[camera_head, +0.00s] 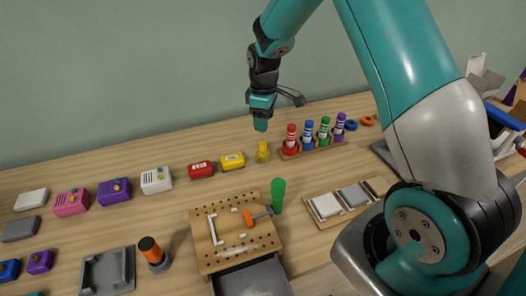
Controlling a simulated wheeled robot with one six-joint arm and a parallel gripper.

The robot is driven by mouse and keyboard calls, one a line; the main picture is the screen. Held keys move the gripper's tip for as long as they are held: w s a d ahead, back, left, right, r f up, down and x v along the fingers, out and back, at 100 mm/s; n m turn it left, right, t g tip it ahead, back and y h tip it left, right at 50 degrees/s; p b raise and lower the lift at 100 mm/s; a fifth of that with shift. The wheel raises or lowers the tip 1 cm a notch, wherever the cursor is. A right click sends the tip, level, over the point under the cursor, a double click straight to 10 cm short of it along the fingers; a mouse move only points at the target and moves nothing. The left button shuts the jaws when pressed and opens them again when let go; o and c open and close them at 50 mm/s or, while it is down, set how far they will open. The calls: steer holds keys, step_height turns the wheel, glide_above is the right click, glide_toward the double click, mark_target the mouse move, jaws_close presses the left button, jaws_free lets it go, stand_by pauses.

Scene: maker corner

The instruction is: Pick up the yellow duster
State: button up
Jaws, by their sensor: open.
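The yellow duster (231,161) looks to be the small yellow block with a pale label, lying on the wooden table next to a similar red block (200,169). A small upright yellow object (263,152) stands just to its right; I cannot tell what it is. My gripper (261,124) points down above the table, up and to the right of the yellow block and roughly over the upright yellow object in the picture. It is apart from both and holds nothing that I can see. Its finger gap is hard to make out from this side.
A rack (313,146) of coloured markers stands right of the upright yellow object. A pegboard box (235,235) with an open drawer and a green cylinder (278,195) stand in front. Coloured boxes, including a white one (156,180), line the left. Bare table lies before the yellow block.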

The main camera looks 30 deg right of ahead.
mark_target(262, 143)
steer(key=f+p, duration=0.1)
steer(key=f, duration=0.9)
steer(key=shift+w+a+p, duration=0.1)
steer(key=shift+a+p, duration=0.1)
steer(key=shift+p, duration=0.2)
steer(key=c, duration=1)
